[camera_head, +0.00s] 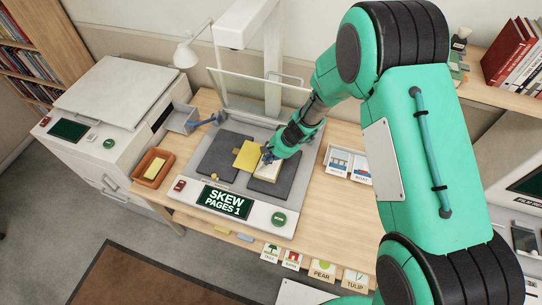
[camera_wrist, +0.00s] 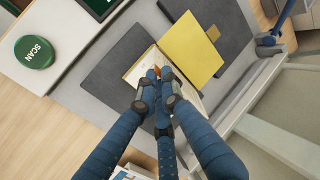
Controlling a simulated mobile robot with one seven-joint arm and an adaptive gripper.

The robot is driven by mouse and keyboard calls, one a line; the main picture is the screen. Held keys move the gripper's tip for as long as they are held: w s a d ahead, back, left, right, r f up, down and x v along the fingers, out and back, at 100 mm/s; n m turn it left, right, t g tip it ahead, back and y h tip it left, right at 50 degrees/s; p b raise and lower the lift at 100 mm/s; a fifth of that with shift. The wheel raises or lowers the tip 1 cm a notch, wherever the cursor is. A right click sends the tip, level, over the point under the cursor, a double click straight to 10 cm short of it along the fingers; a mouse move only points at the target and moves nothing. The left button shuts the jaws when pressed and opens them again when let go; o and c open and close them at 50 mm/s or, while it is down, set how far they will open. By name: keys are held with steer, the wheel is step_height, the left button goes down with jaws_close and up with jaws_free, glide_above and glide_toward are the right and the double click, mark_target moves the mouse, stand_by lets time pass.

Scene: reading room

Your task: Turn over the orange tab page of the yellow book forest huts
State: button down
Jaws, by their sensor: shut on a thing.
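The yellow book lies open on the scanner's dark cradle. Its yellow cover (camera_head: 247,156) is on the left and its white page block (camera_head: 268,172) on the right. The cover also shows in the wrist view (camera_wrist: 193,47), with the pages (camera_wrist: 140,70) below it. A small orange tab (camera_wrist: 167,70) shows at my fingertips, partly hidden by them. My gripper (camera_head: 267,157) is over the page block. In the wrist view, its blue fingers (camera_wrist: 154,76) come together at the tab, shut on the orange tab page. The book's title cannot be read.
A clear plate (camera_head: 258,86) stands behind the cradle. An orange tray (camera_head: 152,168) is at the left, and picture cards (camera_head: 349,163) lie at the right.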

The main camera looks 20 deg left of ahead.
steer(key=shift+a+r+h+p, duration=0.35)
steer(key=shift+a+h+p, duration=0.3)
steer(key=shift+p, duration=0.85)
steer(key=shift+a+r+h+p, duration=0.35)
steer(key=shift+a+h+p, duration=0.3)
steer(key=shift+p, duration=0.8)
steer(key=shift+a+f+h+b, duration=0.45)
steer(key=shift+a+h+b, duration=0.65)
steer(key=shift+a, duration=0.85)
steer(key=shift+a+f+h+b, duration=0.45)
steer(key=shift+a+h+b, duration=0.6)
steer(key=shift+a, duration=0.85)
steer(key=shift+a+f+h+b, duration=0.45)
steer(key=shift+a+h+b, duration=0.35)
steer(key=shift+a+h, duration=0.85)
steer(key=shift+s+a+y, duration=0.1)
steer(key=shift+a+y, duration=0.2)
steer(key=c, duration=2)
jaws_free()
steer(key=shift+a+r, duration=0.1)
steer(key=shift+r, duration=0.15)
